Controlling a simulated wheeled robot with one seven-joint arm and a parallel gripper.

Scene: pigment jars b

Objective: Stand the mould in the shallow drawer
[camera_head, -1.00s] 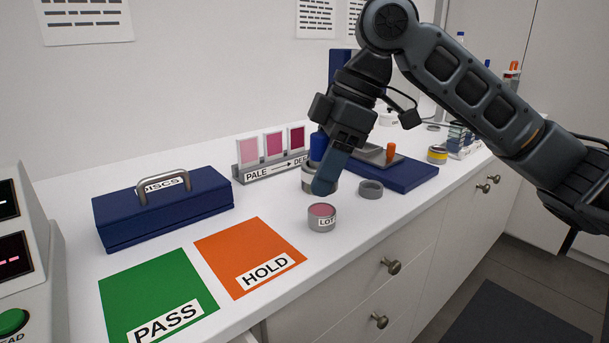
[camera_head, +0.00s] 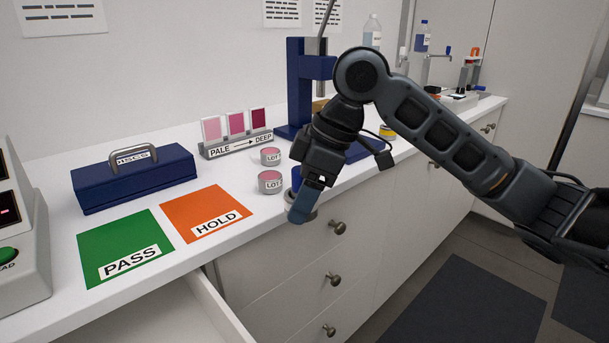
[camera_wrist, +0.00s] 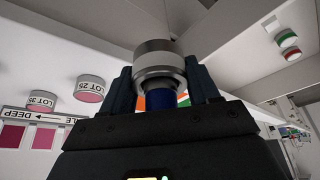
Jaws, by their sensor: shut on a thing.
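My gripper (camera_head: 302,205) is shut on the mould, a grey metal cylinder (camera_wrist: 157,60) with a blue part (camera_wrist: 160,95) that shows between the fingers in the wrist view. In the head view, a blue piece of the mould (camera_head: 296,178) and its grey rim show beside the fingers, at the counter's front edge; the fingers hide much of it. The mould is clear of the drawer. An open drawer (camera_head: 150,322) juts out below the counter at the lower left. The part of its floor in view is bare; the picture's edge cuts off the rest.
Two pink-topped LOT pots (camera_head: 270,182) stand on the counter behind my gripper. The orange HOLD card (camera_head: 205,205) and green PASS card (camera_head: 120,240) lie to the left. A blue DISCS case (camera_head: 135,180) and a shade rack (camera_head: 237,146) stand behind. Shut drawers with knobs (camera_head: 337,227) are below my gripper.

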